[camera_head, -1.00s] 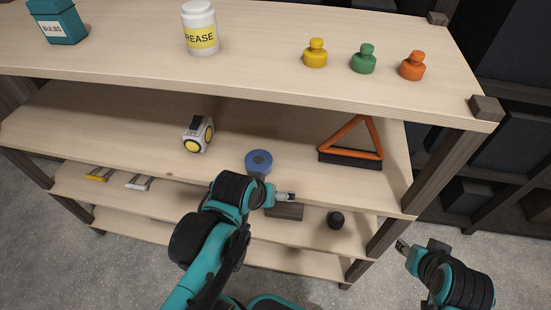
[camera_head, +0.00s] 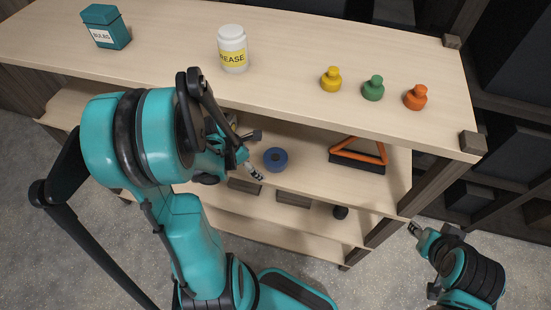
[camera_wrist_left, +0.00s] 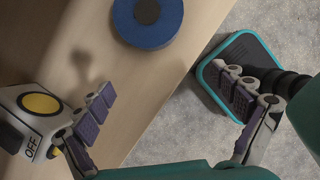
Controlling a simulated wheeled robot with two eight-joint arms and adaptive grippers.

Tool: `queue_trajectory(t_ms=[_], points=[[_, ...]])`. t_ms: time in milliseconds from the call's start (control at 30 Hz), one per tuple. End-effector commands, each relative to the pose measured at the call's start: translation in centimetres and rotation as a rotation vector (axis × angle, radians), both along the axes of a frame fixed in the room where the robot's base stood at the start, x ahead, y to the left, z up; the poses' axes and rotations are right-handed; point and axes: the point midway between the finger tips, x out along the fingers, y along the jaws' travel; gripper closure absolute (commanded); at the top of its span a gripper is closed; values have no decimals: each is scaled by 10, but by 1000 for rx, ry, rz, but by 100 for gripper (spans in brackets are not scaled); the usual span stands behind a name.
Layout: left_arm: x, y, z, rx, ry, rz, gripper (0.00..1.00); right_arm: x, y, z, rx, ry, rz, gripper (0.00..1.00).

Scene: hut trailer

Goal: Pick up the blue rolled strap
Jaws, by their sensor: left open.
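The blue rolled strap (camera_head: 275,159), a flat disc with a dark centre, lies on the second shelf, below the top board. In the left wrist view the strap (camera_wrist_left: 170,32) is at the top, near the shelf's front edge, beyond the fingertips. My left gripper (camera_head: 254,154) is open and empty, just left of the strap in the head view and apart from it. Its spread fingers (camera_wrist_left: 168,85) show in the wrist view with bare shelf and floor between them. My right gripper (camera_head: 413,228) is low at the right, away from the strap; its jaw opening is unclear.
The top board (camera_head: 300,95) overhangs the strap's shelf (camera_head: 310,165). An orange-framed brush (camera_head: 358,154) lies right of the strap. A grease jar (camera_head: 232,50) and coloured bottles stand on top.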

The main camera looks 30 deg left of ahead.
Motion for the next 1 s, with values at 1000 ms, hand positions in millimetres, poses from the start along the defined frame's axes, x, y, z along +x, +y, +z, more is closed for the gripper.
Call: queue_trajectory(t_ms=[1000], points=[[73,-45,-27,3,-1,-1,4,0,0,-12,0,0,0,60]])
